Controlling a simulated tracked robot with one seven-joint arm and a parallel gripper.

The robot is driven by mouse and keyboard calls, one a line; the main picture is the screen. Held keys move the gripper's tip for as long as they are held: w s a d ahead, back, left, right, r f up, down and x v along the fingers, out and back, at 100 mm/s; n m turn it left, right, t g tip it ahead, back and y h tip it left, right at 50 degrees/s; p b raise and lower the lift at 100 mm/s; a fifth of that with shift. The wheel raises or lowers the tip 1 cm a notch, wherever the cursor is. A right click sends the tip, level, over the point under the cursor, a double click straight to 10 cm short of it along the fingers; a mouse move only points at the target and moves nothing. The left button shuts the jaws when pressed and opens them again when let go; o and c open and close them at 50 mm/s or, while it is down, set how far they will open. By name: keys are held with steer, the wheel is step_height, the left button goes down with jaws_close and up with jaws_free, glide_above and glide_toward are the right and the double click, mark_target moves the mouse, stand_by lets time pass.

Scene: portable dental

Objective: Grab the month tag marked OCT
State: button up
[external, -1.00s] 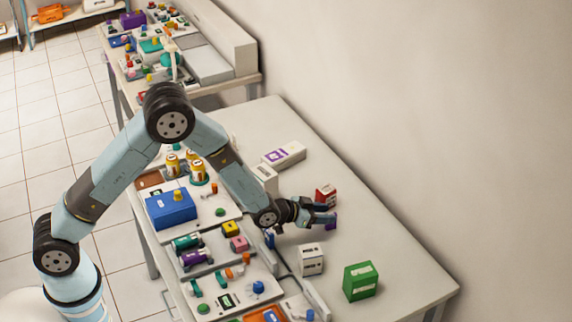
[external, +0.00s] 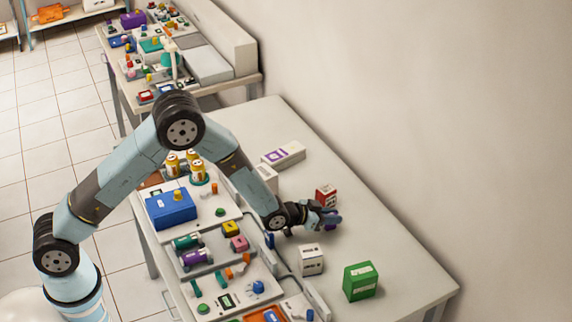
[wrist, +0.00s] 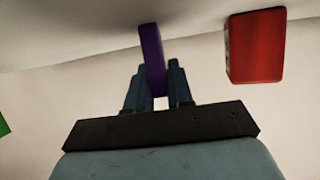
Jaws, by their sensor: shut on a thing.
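My gripper (external: 324,216) is low over the right part of the near table. It is shut on a purple tag (external: 331,222), and the wrist view shows the purple tag (wrist: 152,58) upright between my two fingers (wrist: 155,88). No lettering on the purple tag can be read in either view. In the wrist view its far end lies close to the table top; I cannot tell whether it touches.
A red box (external: 326,194) stands just behind my gripper and shows right of it in the wrist view (wrist: 256,47). A white box (external: 311,259) and a green box (external: 361,281) stand nearer the front. Device panels fill the table's left side; the right edge is clear.

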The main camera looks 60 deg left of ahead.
jaws_close()
